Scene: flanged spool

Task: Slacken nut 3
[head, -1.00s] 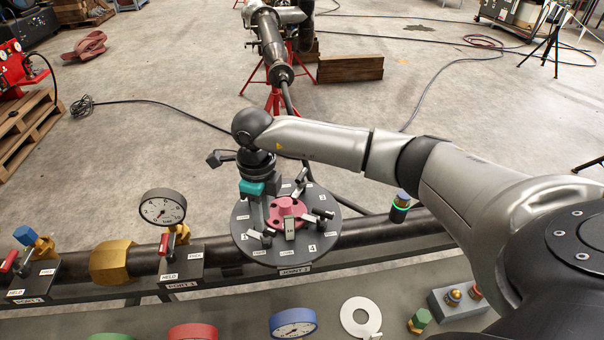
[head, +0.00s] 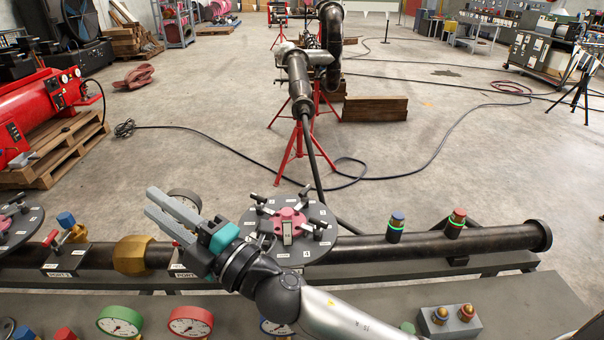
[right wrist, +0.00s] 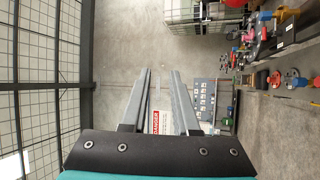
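A round dark flange disc (head: 330,216) with a pink hub (head: 289,216) sits on the pipe. Several nuts with bar handles stand around the hub, one at the back right (head: 305,191) and one at the back left (head: 257,198). I cannot read which is nut 3; a label 4 shows at the front. My right gripper (head: 151,201) is left of the disc, fingers pointing left and away from it. It is open and empty, and the right wrist view (right wrist: 160,72) shows its fingers apart. My wrist hides the disc's front-left edge. My left gripper is not in view.
A long dark pipe (head: 370,248) runs across on a rail. A brass fitting (head: 131,255) and a gauge (head: 186,200) stand near my gripper. Button posts (head: 395,228) stand right of the disc. Coloured gauges (head: 120,320) line the front bench. Another disc (head: 20,228) is far left.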

